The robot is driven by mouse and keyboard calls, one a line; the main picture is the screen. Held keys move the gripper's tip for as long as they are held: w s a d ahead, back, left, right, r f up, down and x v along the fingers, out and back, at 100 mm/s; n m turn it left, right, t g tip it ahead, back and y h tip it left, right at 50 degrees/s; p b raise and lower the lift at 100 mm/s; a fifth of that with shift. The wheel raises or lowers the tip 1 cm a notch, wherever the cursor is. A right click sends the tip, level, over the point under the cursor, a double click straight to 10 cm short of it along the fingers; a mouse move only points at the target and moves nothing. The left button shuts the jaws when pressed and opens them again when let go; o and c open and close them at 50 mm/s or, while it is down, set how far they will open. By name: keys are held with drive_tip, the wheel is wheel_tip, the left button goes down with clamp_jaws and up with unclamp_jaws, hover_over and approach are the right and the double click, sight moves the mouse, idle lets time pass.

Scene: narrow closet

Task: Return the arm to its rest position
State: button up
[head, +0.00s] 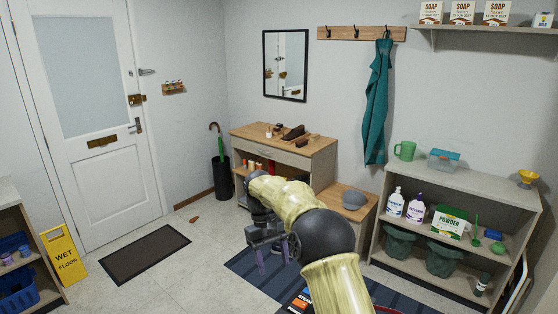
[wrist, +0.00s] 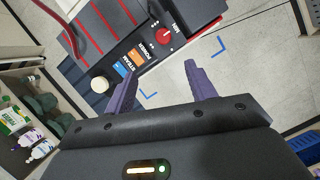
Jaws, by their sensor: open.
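My arm reaches forward in the head view, with its yellow links in the lower middle. My gripper (head: 268,253) hangs at its end over the floor in front of the wooden cabinet (head: 305,165). In the wrist view my gripper (wrist: 160,90) shows two purple fingers spread well apart. Nothing is between the fingers. Beyond them lies a dark machine (wrist: 140,45) with red stripes, a red dial and blue and orange labels. In the head view my arm hides most of that machine (head: 297,303).
A shelf unit (head: 455,173) with bottles and bins stands at the right. A low wooden bench (head: 338,197) stands beside the cabinet. A yellow wet floor sign (head: 64,255) stands at the left. A dark doormat (head: 145,254) lies before the white door (head: 85,130). The floor between is mostly clear.

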drive_tip(key=s+d+f+m+t+y, duration=0.1)
drive_tip(key=s+d+m+t, duration=0.2)
drive_tip(key=s+d, duration=0.5)
drive_tip(key=s+d+f+m+t+y, duration=0.1)
drive_tip(key=s+d+m+t, duration=0.1)
drive_tip(key=s+d, duration=0.7)
drive_tip(key=s+t, duration=0.1)
drive_tip(key=s, duration=0.6)
drive_tip(key=shift+s+d+f+m, duration=0.2)
drive_tip(key=shift+f+m, duration=0.1)
drive_tip(key=shift+m, duration=0.1)
